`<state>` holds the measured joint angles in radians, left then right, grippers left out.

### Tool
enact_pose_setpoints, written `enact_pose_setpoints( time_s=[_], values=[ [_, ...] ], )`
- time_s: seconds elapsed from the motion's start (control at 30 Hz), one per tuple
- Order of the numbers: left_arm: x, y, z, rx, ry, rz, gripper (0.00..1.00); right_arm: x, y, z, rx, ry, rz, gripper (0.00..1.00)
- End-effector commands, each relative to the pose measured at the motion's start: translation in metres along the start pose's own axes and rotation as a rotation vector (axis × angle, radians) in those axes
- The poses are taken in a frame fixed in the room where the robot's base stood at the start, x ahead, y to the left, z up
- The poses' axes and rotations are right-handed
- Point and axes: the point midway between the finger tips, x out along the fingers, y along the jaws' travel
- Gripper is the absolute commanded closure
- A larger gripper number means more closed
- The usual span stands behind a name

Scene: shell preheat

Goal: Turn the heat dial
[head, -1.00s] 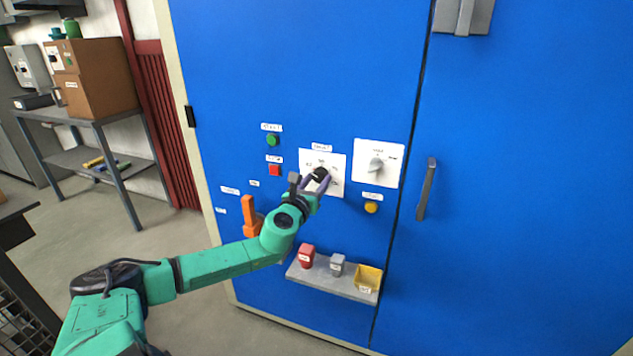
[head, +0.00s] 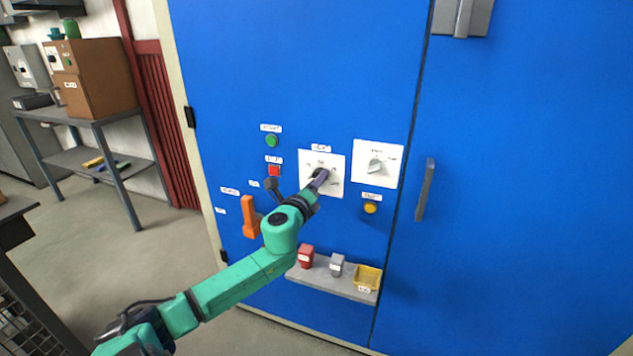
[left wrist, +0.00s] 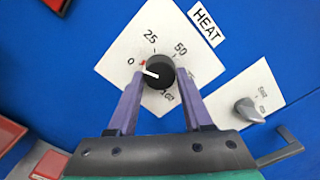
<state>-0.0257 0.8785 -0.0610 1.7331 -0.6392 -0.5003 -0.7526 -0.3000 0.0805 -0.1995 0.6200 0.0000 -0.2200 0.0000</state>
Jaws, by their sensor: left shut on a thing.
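The heat dial is a black round knob (left wrist: 163,72) on a white plate marked 0, 25, 50, 75 and 100 under a HEAT label (left wrist: 207,26). Its white pointer lies near the 0 mark. In the head view the dial's white plate (head: 335,161) is on the blue cabinet door, and the knob is mostly hidden by my gripper. My left gripper (head: 321,177) is at the knob. In the left wrist view its two purple fingers (left wrist: 160,76) are on either side of the knob, shut on it. My right gripper is out of view.
A second white plate with a grey dial (head: 375,166) is just right. A green button (head: 271,141), red button (head: 274,170) and yellow button (head: 370,208) surround the plates. An orange handle (head: 249,217) is lower left. A shelf (head: 318,276) with small containers sits below.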

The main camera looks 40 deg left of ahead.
Motion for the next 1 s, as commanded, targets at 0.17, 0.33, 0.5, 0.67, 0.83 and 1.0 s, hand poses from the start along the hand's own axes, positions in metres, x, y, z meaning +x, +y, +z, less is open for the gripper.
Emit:
enact_pose_setpoints(
  time_s=[0.17, 0.33, 0.5, 0.67, 0.83, 1.0],
  values=[
    [0.0000, -0.0003, 0.0002, -0.100, -0.001, 0.000, 1.00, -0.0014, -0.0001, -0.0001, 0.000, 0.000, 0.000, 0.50],
    [0.0001, -0.0002, 0.0004, -0.154, -0.001, 0.001, 1.00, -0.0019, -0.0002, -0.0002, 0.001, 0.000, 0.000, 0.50],
    [0.0000, 0.0001, 0.0002, -0.179, -0.001, 0.001, 1.00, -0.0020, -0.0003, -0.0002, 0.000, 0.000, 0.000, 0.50],
    [0.0001, 0.0001, 0.0001, -0.183, 0.000, 0.001, 1.00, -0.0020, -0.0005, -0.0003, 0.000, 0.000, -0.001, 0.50],
    [0.0001, 0.0001, 0.0000, -0.182, 0.000, 0.001, 1.00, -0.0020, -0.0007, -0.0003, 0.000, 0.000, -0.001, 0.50],
    [0.0000, 0.0000, 0.0000, -0.181, 0.000, 0.001, 0.20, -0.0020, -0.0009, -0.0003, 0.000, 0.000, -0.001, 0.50]
  ],
)
